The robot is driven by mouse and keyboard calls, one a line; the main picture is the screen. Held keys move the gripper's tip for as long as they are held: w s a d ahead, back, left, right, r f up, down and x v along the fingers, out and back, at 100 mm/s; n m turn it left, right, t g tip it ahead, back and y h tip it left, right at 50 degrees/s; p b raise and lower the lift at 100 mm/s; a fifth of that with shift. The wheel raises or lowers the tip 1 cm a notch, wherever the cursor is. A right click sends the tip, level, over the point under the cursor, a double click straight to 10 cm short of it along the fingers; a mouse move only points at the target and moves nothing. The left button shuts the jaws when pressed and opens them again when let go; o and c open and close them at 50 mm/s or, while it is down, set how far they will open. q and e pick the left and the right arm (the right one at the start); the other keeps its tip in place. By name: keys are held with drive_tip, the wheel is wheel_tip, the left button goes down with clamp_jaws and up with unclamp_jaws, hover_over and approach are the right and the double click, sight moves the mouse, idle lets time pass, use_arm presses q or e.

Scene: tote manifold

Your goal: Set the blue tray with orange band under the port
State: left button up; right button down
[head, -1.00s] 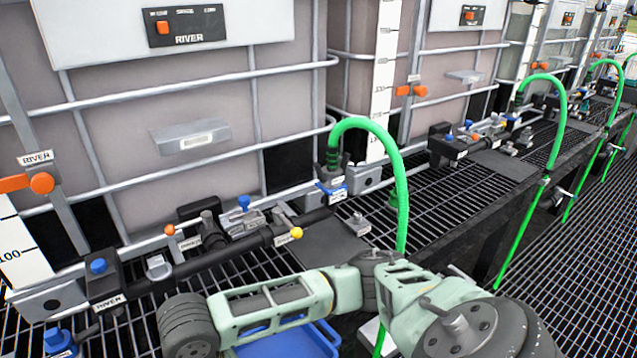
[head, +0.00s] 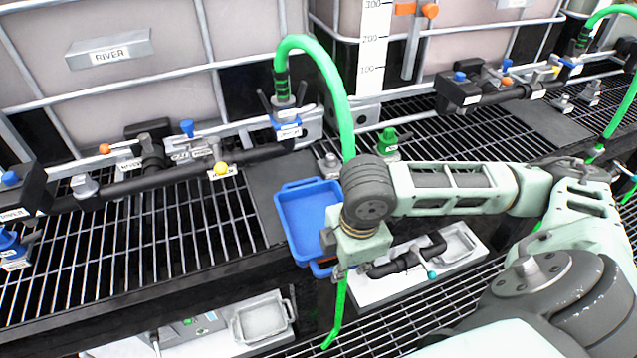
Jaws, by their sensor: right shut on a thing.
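The blue tray (head: 306,212) is at the middle of the head view, beside the dark plate at the front of the grating. A bit of its orange band (head: 320,269) shows at its near lower edge. My right gripper (head: 329,243) is shut on the tray's near right side; its fingers are mostly hidden by my wrist. The tray looks empty. Behind it is the blue port fitting (head: 287,128) under the green hose. I cannot tell whether the tray touches the plate. My left gripper is not in view.
The green hose (head: 345,118) arches over and hangs down behind my right wrist. A dark plate (head: 262,190) lies on the grating. A small green-topped fitting (head: 388,142) stands to the right. White trays with parts sit below.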

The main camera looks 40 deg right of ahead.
sight(314, 203)
drive_tip(key=shift+w+d, duration=0.1)
drive_tip(key=shift+d, duration=0.25)
drive_tip(key=w+d, duration=0.1)
drive_tip(key=w, duration=0.5)
drive_tip(key=w+d+p, duration=0.1)
drive_tip(key=w, duration=0.6)
drive_tip(key=w+d, duration=0.2)
drive_tip(key=w, duration=0.4)
drive_tip(key=shift+w+d+r+p, duration=0.1)
drive_tip(key=shift+w+r+p, duration=0.05)
drive_tip(key=shift+p, duration=0.2)
drive_tip(key=shift+s+f, duration=0.2)
drive_tip(key=shift+f, duration=0.65)
wheel_tip(314, 203, down, 5)
drive_tip(key=shift+r, duration=0.1)
drive_tip(key=shift+w+d+f+p, duration=0.1)
drive_tip(key=shift+f+p, duration=0.2)
drive_tip(key=shift+f, duration=0.05)
drive_tip(key=c, duration=1.8)
unclamp_jaws()
drive_tip(key=shift+c, duration=0.2)
drive_tip(key=shift+r, duration=0.15)
drive_tip(key=r, duration=0.8)
drive_tip(key=s+r, duration=0.1)
drive_tip(key=r, duration=0.2)
drive_tip(key=shift+s+a+r, duration=0.1)
drive_tip(key=shift+a+r, duration=0.1)
drive_tip(key=shift+r, duration=0.2)
